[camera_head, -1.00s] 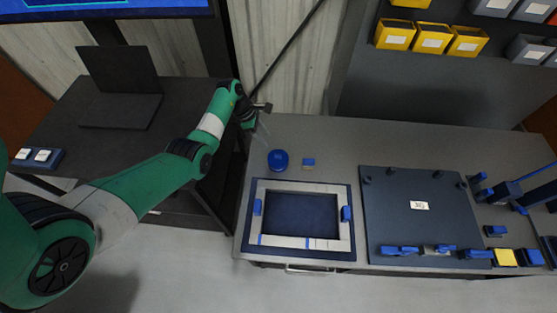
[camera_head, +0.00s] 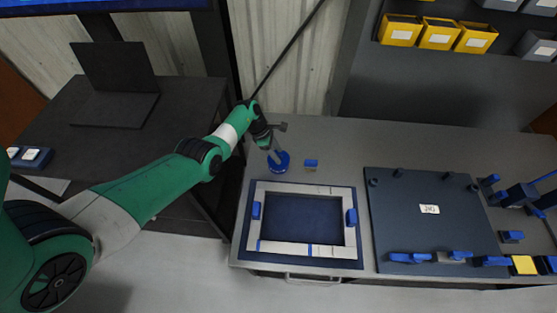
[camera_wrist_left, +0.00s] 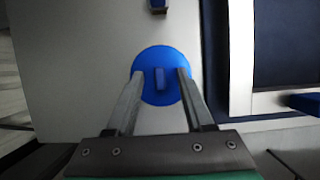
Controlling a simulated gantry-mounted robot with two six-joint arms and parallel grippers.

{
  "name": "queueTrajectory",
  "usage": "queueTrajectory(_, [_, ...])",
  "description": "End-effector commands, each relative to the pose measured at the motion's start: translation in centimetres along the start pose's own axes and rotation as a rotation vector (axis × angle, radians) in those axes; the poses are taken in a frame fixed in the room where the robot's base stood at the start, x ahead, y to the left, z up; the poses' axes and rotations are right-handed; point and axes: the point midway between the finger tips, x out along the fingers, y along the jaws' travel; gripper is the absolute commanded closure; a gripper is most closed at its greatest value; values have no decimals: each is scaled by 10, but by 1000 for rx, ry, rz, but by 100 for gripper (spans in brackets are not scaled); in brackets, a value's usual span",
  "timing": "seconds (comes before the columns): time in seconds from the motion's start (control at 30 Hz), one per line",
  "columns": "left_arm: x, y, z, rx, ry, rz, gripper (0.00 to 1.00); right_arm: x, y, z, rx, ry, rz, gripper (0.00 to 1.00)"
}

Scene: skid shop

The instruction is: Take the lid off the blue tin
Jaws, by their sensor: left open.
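The blue tin (camera_head: 279,162) stands on the grey workbench, just behind the framed blue tray. In the left wrist view its round blue lid (camera_wrist_left: 163,62) has a small raised handle at the middle. My left gripper (camera_head: 276,155) is at the tin from above. In the left wrist view the left gripper (camera_wrist_left: 161,78) has its two fingers apart, one on either side of the handle, with gaps between. The tin's body is mostly hidden under the lid. My right gripper is not in view.
A framed tray (camera_head: 257,240) lies in front of the tin. A small blue block (camera_head: 311,162) sits right of it. A dark board (camera_head: 410,200) with clamps lies farther right. Yellow bins (camera_head: 438,33) hang at the back.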

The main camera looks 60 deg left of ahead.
Motion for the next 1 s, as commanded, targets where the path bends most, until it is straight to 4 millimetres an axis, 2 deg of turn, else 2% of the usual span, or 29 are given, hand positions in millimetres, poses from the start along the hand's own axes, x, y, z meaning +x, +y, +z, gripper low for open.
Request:
queueTrajectory(0.03, [0,0,0,0,0,0,49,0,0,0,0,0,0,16])
queueTrajectory(0.3, [-1,0,0,0,0,0,98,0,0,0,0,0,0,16])
queueTrajectory(0.33, [-1,0,0,0,0,0,100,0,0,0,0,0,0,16])
queueTrajectory(0.77, [-2,0,1,0,0,0,100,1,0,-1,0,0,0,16])
queueTrajectory(0.87, [-7,0,3,1,0,1,100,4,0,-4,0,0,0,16])
queueTrajectory(1.0, [-26,1,11,1,-1,2,100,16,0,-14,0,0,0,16])
